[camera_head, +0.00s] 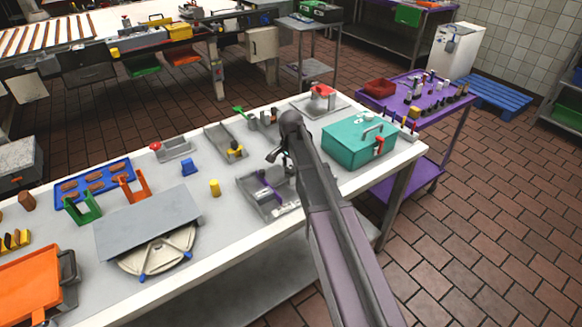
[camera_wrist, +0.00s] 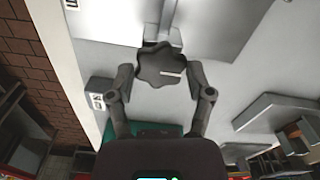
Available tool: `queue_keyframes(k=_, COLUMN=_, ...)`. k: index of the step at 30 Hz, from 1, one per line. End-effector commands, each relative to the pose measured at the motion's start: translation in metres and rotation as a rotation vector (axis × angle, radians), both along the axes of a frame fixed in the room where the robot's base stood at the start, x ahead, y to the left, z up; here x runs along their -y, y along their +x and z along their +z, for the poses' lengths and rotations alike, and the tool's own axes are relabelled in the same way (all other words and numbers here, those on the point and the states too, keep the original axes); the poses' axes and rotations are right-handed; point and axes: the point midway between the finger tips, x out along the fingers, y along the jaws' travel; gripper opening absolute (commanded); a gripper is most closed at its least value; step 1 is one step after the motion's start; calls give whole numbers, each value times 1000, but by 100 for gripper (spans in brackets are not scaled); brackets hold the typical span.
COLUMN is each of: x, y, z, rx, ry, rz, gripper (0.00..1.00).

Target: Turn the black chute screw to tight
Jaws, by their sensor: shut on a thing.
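The black chute screw (camera_wrist: 158,62) shows in the wrist view as a dark lobed knob with a short pale mark on its face, pointing right. A grey stem or bracket rises behind it. My gripper (camera_wrist: 161,76) has one finger on each side of the knob and is shut on it. In the head view my gripper (camera_head: 278,158) is low over the table beside a grey tray (camera_head: 248,195) with a purple strip. The screw cannot be made out there, behind my gripper and arm.
A teal box (camera_head: 350,148) with a handle stands right of my arm. A grey channel (camera_head: 222,136) with a yellow part lies to the left. A yellow cylinder (camera_head: 215,187) and blue block (camera_head: 189,167) stand farther left. A purple cart (camera_head: 440,125) is beyond the table's right end.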

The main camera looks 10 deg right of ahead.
Motion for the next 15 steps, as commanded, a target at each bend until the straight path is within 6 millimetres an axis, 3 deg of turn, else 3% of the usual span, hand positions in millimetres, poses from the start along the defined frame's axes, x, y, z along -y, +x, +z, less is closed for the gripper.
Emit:
queue_keyframes(k=6, x=0, y=-3, z=0, rx=-6, ry=-1, rz=-2, gripper=19)
queue_keyframes(k=7, x=0, y=-3, z=0, rx=-6, ry=-1, rz=-2, gripper=73)
queue_keyframes(k=9, x=0, y=-2, z=0, rx=-6, ry=-1, rz=-1, gripper=94)
queue_keyframes(k=10, x=0, y=-2, z=0, rx=-4, ry=-1, rz=-1, gripper=100)
queue_keyframes(k=15, x=0, y=-1, z=0, rx=-2, ry=0, rz=0, gripper=100)
